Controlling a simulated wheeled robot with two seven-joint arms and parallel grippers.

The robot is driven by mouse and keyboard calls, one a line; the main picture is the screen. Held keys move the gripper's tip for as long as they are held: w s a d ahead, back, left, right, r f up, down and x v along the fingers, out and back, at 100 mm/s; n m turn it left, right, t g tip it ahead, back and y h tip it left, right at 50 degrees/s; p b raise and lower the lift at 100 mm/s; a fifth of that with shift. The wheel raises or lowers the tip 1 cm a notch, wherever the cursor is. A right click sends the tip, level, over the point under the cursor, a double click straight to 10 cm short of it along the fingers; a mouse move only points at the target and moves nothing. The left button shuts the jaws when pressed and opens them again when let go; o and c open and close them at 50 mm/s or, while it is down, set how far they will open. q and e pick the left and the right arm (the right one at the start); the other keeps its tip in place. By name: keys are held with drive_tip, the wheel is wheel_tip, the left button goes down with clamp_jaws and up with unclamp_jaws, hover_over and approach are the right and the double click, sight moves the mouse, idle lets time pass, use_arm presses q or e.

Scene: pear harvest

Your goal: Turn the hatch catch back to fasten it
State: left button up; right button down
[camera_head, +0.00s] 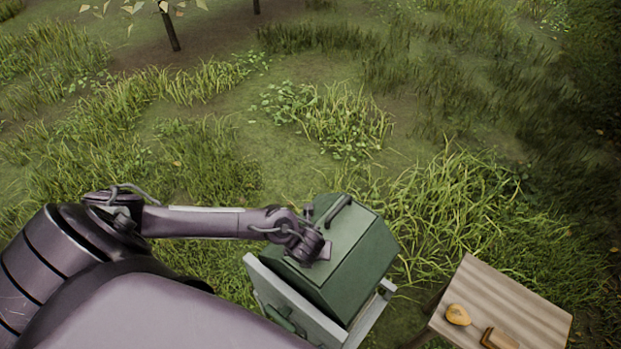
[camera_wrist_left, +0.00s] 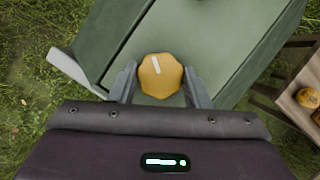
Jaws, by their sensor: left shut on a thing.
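There the wrist and fingers hide the catch. My right gripper is in neither view.
A dark bar handle (camera_head: 334,210) sits on the box just beyond my gripper. A pale frame (camera_head: 262,279) edges the box's near side. A wooden table (camera_head: 510,300) at lower right holds a yellow pear (camera_head: 458,314) and a brown block (camera_head: 499,339). Grass lies behind.

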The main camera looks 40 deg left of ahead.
use_arm(q)
drive_tip(key=m+h+b, duration=0.1)
drive_tip(key=m+b, duration=0.1)
drive_tip(key=b, duration=0.1)
drive_tip(key=m+h+b, duration=0.1)
drive_tip(key=m+b, duration=0.2)
drive_tip(key=m+h+b, duration=0.1)
drive_tip(key=m+b, duration=0.2)
drive_tip(key=shift+a+f+b, duration=0.25)
drive_tip(key=shift+f+b, duration=0.05)
drive_tip(key=shift+r+m+h+b, duration=0.25)
drive_tip(key=shift+m+h+b, duration=0.25)
drive_tip(key=shift+m+b, duration=1)
drive_tip(key=o, duration=1)
drive_tip(key=shift+r, duration=0.15)
drive_tip(key=v, duration=0.7)
drive_tip(key=shift+s+r, duration=0.2)
drive_tip(key=shift+r, duration=0.1)
drive_tip(key=shift+a, duration=0.1)
